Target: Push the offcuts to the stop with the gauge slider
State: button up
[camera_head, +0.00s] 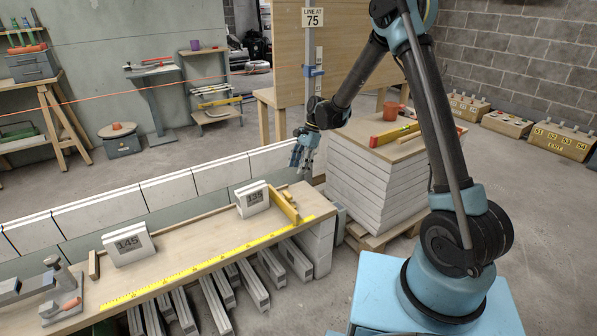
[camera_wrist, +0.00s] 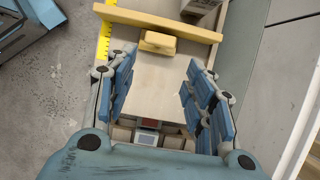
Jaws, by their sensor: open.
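The gauge slider (camera_head: 283,205), a yellow bar with a small handle block, lies across the bench near its right end. In the wrist view the slider (camera_wrist: 160,20) is at the top, its handle (camera_wrist: 157,42) facing me. Two white blocks, seemingly the offcuts, stand on the bench: one marked 135 (camera_head: 252,198) just left of the slider, one marked 145 (camera_head: 128,244) farther left. A short upright wooden piece (camera_head: 94,265), perhaps the stop, is left of that. My gripper (camera_head: 298,163) is open and empty, pointing down above the bench's right end, apart from the handle.
The bench (camera_head: 190,247) has a yellow scale (camera_head: 165,283) along its front edge and a clamp-like fixture (camera_head: 62,290) at the left. White blocks line its back. A stack of white slabs (camera_head: 375,180) stands to the right. Lengths of profile (camera_head: 250,283) lie below the front.

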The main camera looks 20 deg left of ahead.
jog(key=w+d, duration=0.1)
jog(key=w+d+f, duration=0.1)
jog(key=w, duration=0.1)
jog(key=w+d+f, duration=0.1)
jog(key=shift+w+d, duration=0.35)
grip_shut()
jog(key=x, duration=0.9)
jog(key=shift+w+d+f, duration=0.2)
jog(key=shift+f, duration=0.2)
jog(key=shift+s+a+f, duration=0.1)
jog(key=shift+s+a, duration=0.6)
jog(key=shift+s, duration=0.2)
jog(key=shift+s+a, duration=0.65)
jog(key=shift+s, duration=0.05)
jog(key=s+a, duration=0.4)
jog(key=s, duration=0.1)
jog(key=s+a, duration=0.8)
jog(key=s, duration=0.1)
jog(key=shift+s+a, duration=0.35)
jog(key=shift+s, duration=0.05)
jog(key=shift+d, duration=0.1)
